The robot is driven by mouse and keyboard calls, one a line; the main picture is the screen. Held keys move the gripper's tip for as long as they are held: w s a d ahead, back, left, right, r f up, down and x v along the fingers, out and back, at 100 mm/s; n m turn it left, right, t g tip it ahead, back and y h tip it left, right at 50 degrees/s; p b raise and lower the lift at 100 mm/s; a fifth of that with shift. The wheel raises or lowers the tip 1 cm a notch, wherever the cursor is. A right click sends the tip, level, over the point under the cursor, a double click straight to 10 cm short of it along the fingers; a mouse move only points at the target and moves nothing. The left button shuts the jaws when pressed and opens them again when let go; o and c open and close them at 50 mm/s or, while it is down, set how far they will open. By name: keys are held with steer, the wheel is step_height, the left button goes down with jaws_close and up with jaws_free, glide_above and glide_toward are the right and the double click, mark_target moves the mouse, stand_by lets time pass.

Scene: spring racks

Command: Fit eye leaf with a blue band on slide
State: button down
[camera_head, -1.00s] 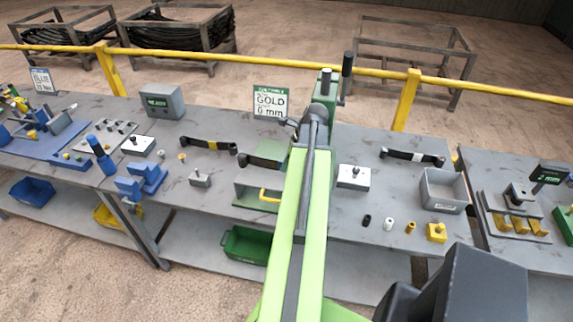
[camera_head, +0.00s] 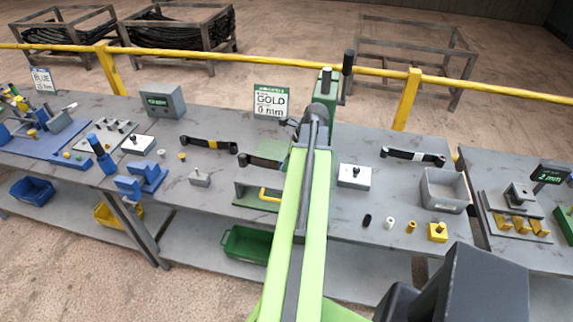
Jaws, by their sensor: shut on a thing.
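My green arm crosses the middle of the head view, and its end hides my gripper. A dark leaf (camera_head: 262,161) with an eye at its left end lies level just left of my arm, over a green fixture (camera_head: 246,196). Its right part is hidden behind the arm, so I cannot see its band or what it touches there. Another dark leaf (camera_head: 208,145) with a pale yellowish band lies on the table to the left. A third dark leaf (camera_head: 413,156) with a whitish band lies at the right. No blue band is visible on any leaf.
A yellow handle (camera_head: 270,195) is on the green fixture. A sign reading GOLD 0 mm (camera_head: 271,103) stands behind. A green post with black handles (camera_head: 326,88) rises beyond my arm. A grey bin (camera_head: 443,192) and several small parts stand at right. A yellow rail (camera_head: 230,56) runs behind.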

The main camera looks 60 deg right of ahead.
steer(key=shift+f+b, duration=1.4)
steer(key=shift+f, duration=0.05)
steer(key=c, duration=1.5)
jaws_free()
steer(key=shift+o, duration=0.5)
steer(key=o, duration=0.4)
step_height(320, 180, up, 7)
steer(key=p, duration=0.7)
steer(key=shift+r, duration=0.1)
